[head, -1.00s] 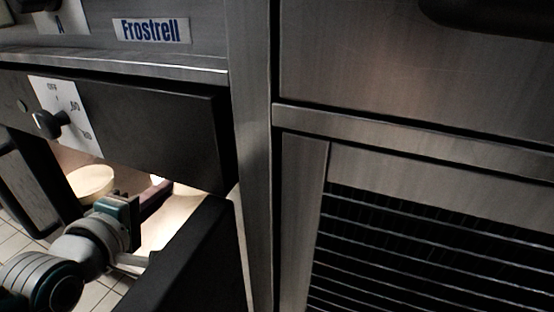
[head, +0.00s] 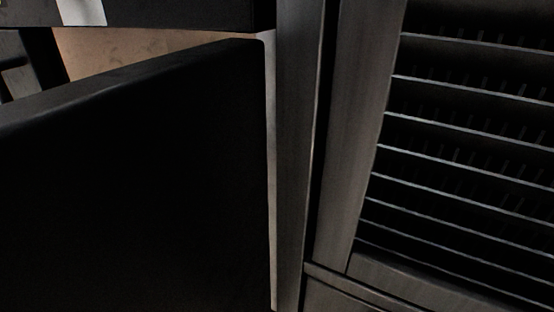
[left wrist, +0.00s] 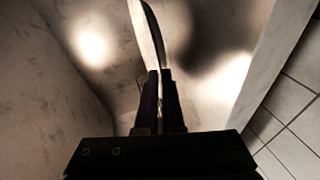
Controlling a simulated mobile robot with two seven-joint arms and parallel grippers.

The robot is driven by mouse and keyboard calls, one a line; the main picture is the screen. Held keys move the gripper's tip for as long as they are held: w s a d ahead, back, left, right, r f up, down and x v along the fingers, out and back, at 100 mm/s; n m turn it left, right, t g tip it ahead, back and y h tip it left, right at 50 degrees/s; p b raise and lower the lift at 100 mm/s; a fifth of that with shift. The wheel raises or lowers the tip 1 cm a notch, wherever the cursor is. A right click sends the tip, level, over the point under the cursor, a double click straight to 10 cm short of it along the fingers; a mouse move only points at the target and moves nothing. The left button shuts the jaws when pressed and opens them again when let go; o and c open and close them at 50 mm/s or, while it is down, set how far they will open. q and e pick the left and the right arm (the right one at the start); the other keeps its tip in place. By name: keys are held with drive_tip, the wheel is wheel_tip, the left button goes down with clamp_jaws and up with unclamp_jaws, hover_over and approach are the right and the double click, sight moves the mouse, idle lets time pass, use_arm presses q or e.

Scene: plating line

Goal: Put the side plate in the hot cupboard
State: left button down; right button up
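In the left wrist view my left gripper (left wrist: 160,74) is closed, with the thin side plate (left wrist: 149,34) between its fingertips. The plate shows nearly edge-on, standing up past the fingers. Pale, lit walls of the hot cupboard (left wrist: 70,75) surround it, and I cannot tell whether the plate touches any of them. In the head view a strip of the lit cupboard interior (head: 150,50) shows above its dark open door (head: 150,190). The door hides most of the inside. Neither gripper shows in the head view.
A dark control panel (head: 180,14) runs above the cupboard opening. A steel post (head: 296,150) and a louvred grille (head: 465,140) stand to the right. Floor tiles (left wrist: 290,125) show outside the cupboard at the right of the left wrist view.

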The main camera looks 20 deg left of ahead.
use_arm(q)
wheel_tip(320, 180, down, 4)
drive_tip(key=b, duration=0.3)
drive_tip(key=shift+r, duration=0.2)
drive_tip(key=shift+f, duration=0.15)
drive_tip(key=c, duration=1.3)
unclamp_jaws()
drive_tip(key=p+v, duration=0.2)
drive_tip(key=r+p+v, duration=0.1)
drive_tip(key=p+v, duration=0.1)
drive_tip(key=shift+s, duration=0.1)
drive_tip(key=shift+f+p+v, duration=0.2)
drive_tip(key=shift+p+v, duration=0.8)
drive_tip(key=shift+v, duration=0.9)
drive_tip(key=shift+f+p+v, duration=0.15)
drive_tip(key=shift+p+v, duration=0.8)
drive_tip(key=shift+v, duration=0.9)
drive_tip(key=shift+s, duration=0.15)
